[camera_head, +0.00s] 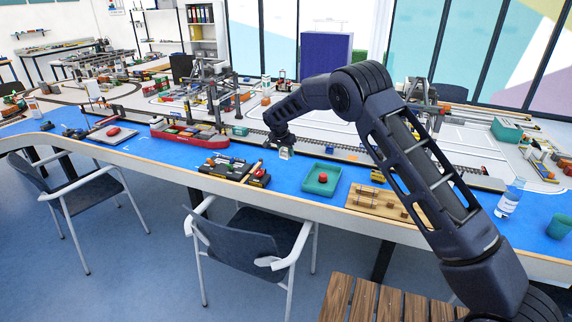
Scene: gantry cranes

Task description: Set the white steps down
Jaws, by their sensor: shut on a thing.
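My gripper (281,141) points down over the table, near the front edge of the pale track board and the blue strip. It is shut on a small pale thing, which looks to be the white steps (286,153). The steps are small in view and their shape is hard to make out. The jaws hide their upper part. I cannot tell whether the underside touches the table or hangs just above it.
A red ship (188,135) and dark boxes (225,167) are to the left. A wooden board (386,203) and a bottle (510,197) are to the right. Some bare blue surface surrounds the tray.

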